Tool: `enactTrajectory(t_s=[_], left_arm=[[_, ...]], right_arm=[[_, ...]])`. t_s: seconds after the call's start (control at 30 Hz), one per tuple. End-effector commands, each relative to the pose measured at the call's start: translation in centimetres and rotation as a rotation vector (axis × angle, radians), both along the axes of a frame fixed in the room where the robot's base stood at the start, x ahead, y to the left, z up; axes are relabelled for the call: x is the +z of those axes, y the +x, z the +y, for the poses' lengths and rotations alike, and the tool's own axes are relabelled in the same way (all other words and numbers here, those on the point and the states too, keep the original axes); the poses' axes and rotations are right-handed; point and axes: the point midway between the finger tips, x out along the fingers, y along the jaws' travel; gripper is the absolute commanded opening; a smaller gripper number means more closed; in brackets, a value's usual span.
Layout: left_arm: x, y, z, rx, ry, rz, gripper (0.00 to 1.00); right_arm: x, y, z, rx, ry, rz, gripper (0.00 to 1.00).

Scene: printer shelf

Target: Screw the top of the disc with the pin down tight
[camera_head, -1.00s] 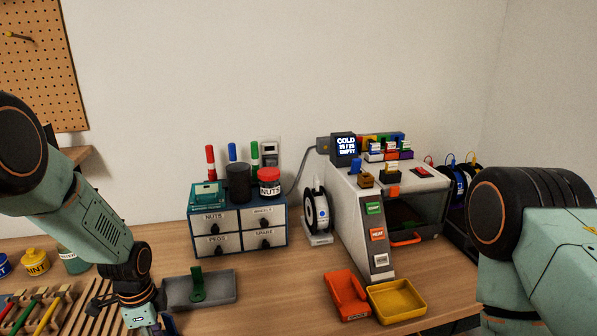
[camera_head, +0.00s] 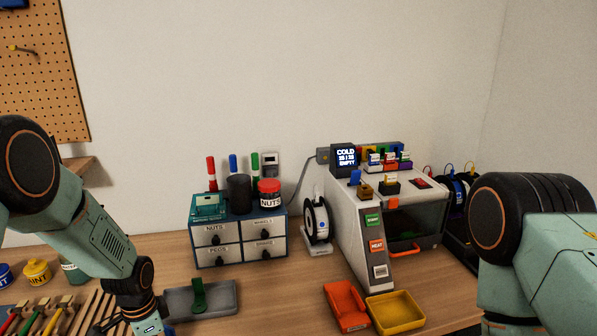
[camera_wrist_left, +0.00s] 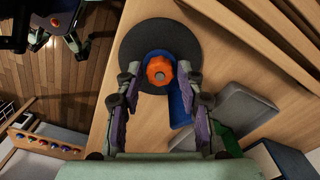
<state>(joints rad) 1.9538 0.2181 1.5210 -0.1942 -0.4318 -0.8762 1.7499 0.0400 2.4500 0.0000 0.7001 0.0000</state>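A dark round disc (camera_wrist_left: 141,37) lies on the wooden bench in the left wrist view. A blue part (camera_wrist_left: 181,106) and an orange lobed knob (camera_wrist_left: 159,70) sit over it. My left gripper (camera_wrist_left: 159,82) is above, its two fingers apart on either side of the knob. A gap seems to show on both sides, so it looks open. I cannot make out a pin, or whether the knob is tight. In the head view the disc and left fingertips are out of frame below. Only my right arm shows at the right; its gripper is out of view.
A grey tray (camera_head: 226,302) with a green bracket (camera_head: 199,297) is right of my left wrist. An orange tray (camera_head: 346,306) and a yellow tray (camera_head: 396,313) stand before the printer (camera_head: 347,205). A drawer cabinet (camera_head: 240,241) is behind. A slotted wooden rack (camera_head: 92,311) is at left.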

Motion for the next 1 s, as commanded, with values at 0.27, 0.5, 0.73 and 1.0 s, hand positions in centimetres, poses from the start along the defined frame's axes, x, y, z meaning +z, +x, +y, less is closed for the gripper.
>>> enactTrajectory(t_s=[0.27,0.5,0.73,1.0], left_arm=[[0.3,0.0,0.0,0.335,0.001,0.001,0.38],[0.3,0.0,0.0,0.627,0.001,0.001,0.38],[0.3,0.0,0.0,0.906,0.001,-0.001,0.38],[0.1,0.0,0.0,1.089,0.000,0.000,0.38]], right_arm=[[2.1,0.0,0.0,0.000,0.000,0.000,0.33],[3.6,0.0,0.0,0.000,0.000,0.000,0.33],[5.0,0.0,0.0,0.000,0.000,0.000,0.33],[5.6,0.0,0.0,0.000,0.000,0.000,0.33]])
